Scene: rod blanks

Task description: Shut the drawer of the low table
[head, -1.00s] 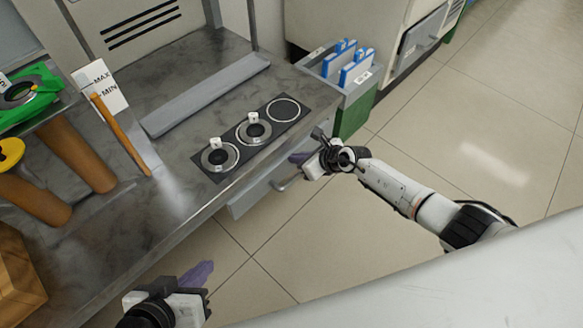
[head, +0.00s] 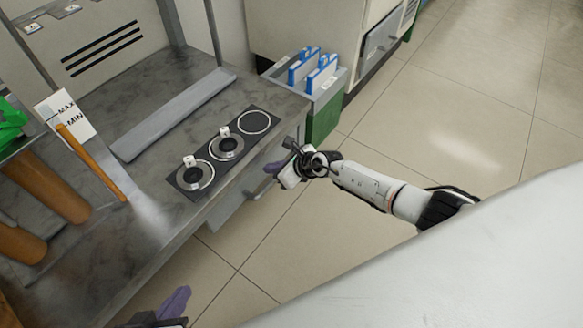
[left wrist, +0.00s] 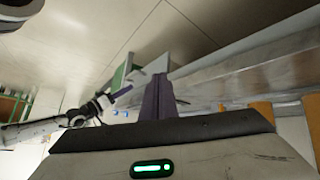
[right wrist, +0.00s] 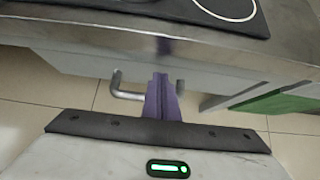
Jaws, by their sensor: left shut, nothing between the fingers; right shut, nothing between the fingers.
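The low table (head: 85,262) has a grey mottled top and fills the left of the head view. Its drawer (head: 222,213) shows as a pale grey front below the table's edge, with a bar handle (head: 258,193). How far the drawer stands out is hard to tell. The handle (right wrist: 124,92) also shows in the right wrist view, left of the fingers. My right gripper (head: 273,168) is shut and empty, close to the handle by the table edge; contact cannot be told. My left gripper (head: 176,302) is shut and empty near the bottom edge, away from the drawer.
A black strip with rings (head: 255,122) and a long grey bar (head: 175,113) lie on the tabletop. A grey and green bin (head: 322,118) with blue items stands beyond the table's end. Brown cylinders (head: 45,190) stand at the left. The tiled floor at right is open.

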